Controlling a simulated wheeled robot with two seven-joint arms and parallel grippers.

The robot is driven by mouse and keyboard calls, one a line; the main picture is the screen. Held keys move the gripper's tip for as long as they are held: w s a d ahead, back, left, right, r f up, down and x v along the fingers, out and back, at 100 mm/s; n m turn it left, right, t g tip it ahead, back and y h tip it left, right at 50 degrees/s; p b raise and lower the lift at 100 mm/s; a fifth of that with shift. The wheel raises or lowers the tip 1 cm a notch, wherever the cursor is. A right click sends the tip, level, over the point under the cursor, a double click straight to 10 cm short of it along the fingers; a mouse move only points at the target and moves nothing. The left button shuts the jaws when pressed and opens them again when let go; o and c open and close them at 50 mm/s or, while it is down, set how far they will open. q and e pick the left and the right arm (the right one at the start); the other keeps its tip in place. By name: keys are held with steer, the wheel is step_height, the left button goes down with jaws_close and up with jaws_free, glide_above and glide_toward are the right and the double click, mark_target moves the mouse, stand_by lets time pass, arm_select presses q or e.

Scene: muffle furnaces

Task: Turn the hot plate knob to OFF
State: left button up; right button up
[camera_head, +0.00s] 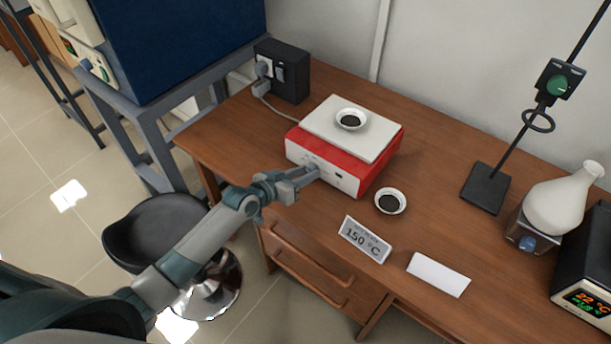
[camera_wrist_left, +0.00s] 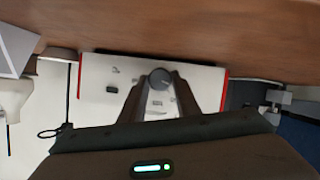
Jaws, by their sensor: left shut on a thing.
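The hot plate (camera_head: 372,164) is a red and white box with a pale square top, standing on the wooden desk. Its white front panel also shows in the left wrist view (camera_wrist_left: 98,78). The knob (camera_wrist_left: 160,78) is a round dark grey dial on that panel. My left gripper (camera_head: 314,170) reaches the front of the hot plate. In the left wrist view my left gripper (camera_wrist_left: 160,85) is shut on the knob, one finger on each side. In the head view the fingers hide the knob. My right gripper is in neither view.
A small dish with dark contents (camera_head: 351,119) sits on the plate; another dish (camera_head: 390,201) stands on the desk (camera_head: 310,230). A "150 °C" sign (camera_head: 364,240) and a white card (camera_head: 438,274) are nearby. A stand (camera_head: 486,187) and flask (camera_head: 562,203) are at right.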

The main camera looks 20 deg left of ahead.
arm_select(q)
steer(key=shift+a+f+n+h+b, duration=0.1)
steer(key=shift+n+h+b, duration=0.2)
steer(key=shift+n+b, duration=0.3)
steer(key=o, duration=0.8)
steer(key=shift+c, duration=0.2)
